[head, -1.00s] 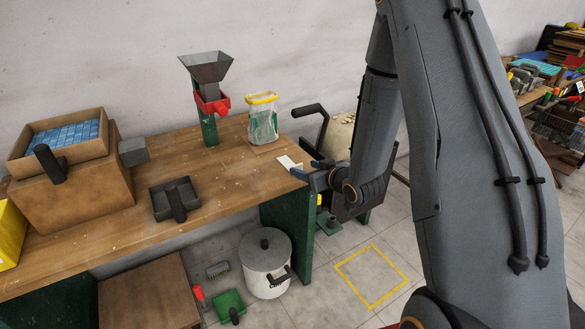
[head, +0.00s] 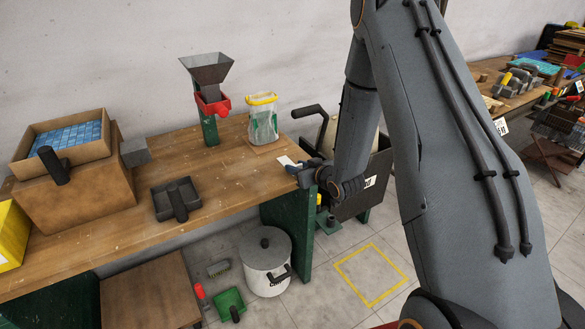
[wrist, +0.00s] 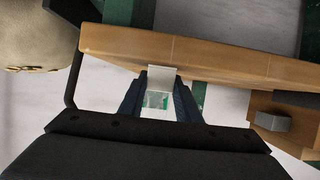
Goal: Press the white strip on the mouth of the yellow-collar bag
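The bag with the yellow collar (head: 262,99) stands upright on the bench; its clear body (head: 263,125) holds green pieces. In the wrist view the picture is upside down, and the bag's green contents (wrist: 157,101) show through the gap between the fingers.
The wooden bench (head: 110,222) also carries a red-and-green hopper stand (head: 210,125), a dark tray (head: 160,204) and a box of blue tiles (head: 66,137). A white pot (head: 266,282) stands on the floor below. Bare bench lies left of the strip.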

